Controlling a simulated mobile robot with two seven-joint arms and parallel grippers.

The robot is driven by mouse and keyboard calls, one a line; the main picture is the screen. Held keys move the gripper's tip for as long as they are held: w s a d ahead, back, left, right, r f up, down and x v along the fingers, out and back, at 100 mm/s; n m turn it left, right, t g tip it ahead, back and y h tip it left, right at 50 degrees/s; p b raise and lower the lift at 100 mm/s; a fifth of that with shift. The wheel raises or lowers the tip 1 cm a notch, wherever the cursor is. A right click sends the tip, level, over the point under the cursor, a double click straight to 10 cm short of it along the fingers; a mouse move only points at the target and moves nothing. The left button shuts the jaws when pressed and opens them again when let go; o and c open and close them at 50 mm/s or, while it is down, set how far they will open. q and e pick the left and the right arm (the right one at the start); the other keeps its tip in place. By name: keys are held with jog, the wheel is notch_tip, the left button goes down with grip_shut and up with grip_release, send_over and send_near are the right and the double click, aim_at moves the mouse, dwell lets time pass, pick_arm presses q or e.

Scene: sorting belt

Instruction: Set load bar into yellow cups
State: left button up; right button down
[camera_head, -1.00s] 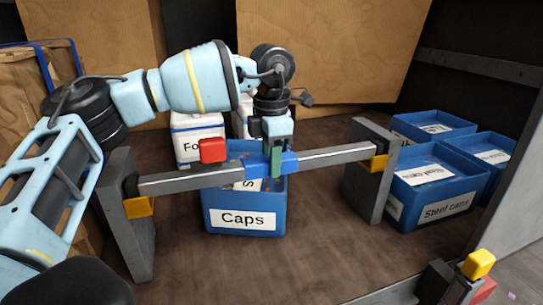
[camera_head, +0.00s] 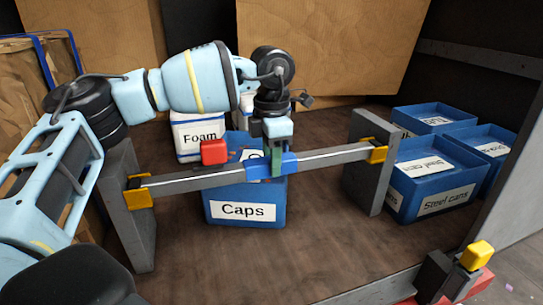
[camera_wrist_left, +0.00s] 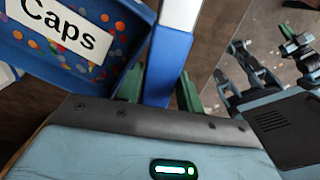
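The load bar (camera_head: 215,179) is a long grey bar with a blue middle sleeve (camera_head: 258,168). It lies across two grey posts. Its left end sits in the left yellow cup (camera_head: 138,197), and its right end is at the right yellow cup (camera_head: 378,155). Whether it is fully seated is hard to see. My left gripper (camera_head: 275,163) is around the blue sleeve from above, its green fingers (camera_wrist_left: 160,90) on either side with no clear gap. My right gripper is not in the head view; the mechanical parts at the wrist view's right may include it.
A red block (camera_head: 214,151) is on or just behind the bar. The Caps bin (camera_head: 243,211) stands behind it, a Foam bin (camera_head: 199,137) further back, several blue bins (camera_head: 430,190) at right. A yellow-topped fixture (camera_head: 480,254) is at lower right.

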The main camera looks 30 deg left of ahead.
pick_arm(q)
jog(key=o, duration=0.4)
jog(key=shift+r, duration=0.15)
jog(key=shift+o, duration=0.2)
jog(key=shift+f, duration=0.25)
notch_tip(320, 180, up, 7)
jog(key=shift+r+b, duration=0.15)
jog(key=shift+b, duration=0.15)
jog(key=shift+r, duration=0.45)
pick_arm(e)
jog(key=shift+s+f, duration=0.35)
